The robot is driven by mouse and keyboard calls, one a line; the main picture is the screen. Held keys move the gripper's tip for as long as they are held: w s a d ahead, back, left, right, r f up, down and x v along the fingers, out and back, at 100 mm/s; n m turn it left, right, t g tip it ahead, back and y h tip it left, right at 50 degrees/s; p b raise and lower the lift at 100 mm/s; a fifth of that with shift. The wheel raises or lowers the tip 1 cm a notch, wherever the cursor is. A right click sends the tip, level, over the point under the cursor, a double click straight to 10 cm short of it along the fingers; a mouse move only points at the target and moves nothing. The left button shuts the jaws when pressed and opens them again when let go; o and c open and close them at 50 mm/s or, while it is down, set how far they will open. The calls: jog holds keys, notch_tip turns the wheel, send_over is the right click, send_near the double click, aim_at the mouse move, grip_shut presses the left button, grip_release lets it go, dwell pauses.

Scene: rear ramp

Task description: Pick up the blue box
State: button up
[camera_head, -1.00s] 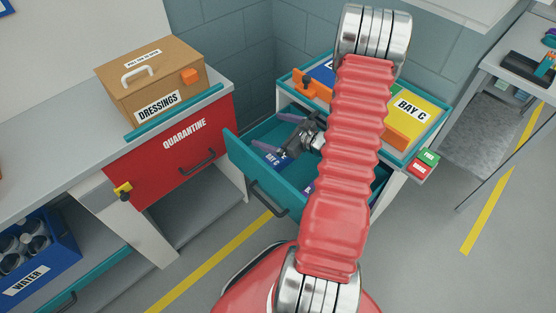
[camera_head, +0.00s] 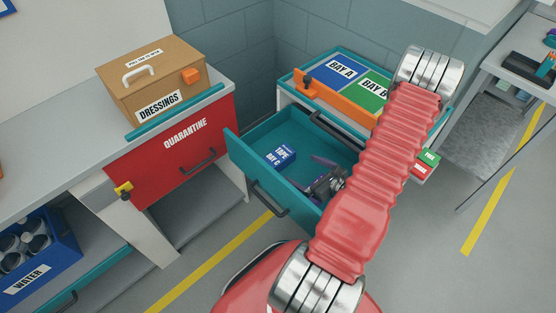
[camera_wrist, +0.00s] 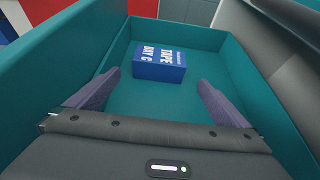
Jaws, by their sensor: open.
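The blue box (camera_head: 283,155), with white lettering reading TAPE and BAY C, lies in the open teal drawer (camera_head: 318,134). It also shows in the wrist view (camera_wrist: 158,70), near the drawer's far wall. My gripper (camera_head: 313,174) is in or just above the drawer, to the lower right of the box in the head view. In the wrist view its two purple fingers (camera_wrist: 158,82) are open and empty. The box lies beyond the fingertips, within the sideways gap between them, and looks untouched.
Above the drawer, the unit's top has a BAY A panel (camera_head: 341,75), a BAY B panel (camera_head: 370,94) and an orange bar (camera_head: 335,101). A red QUARANTINE drawer front (camera_head: 180,145) stands at the left.

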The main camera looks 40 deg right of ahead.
aim_at(279, 157)
jog(key=shift+x, duration=4.35)
jog(key=shift+s, duration=0.1)
jog(key=shift+x, duration=2.65)
jog(key=shift+r, duration=0.15)
jog(key=c, duration=0.9)
jog(key=shift+r, duration=0.15)
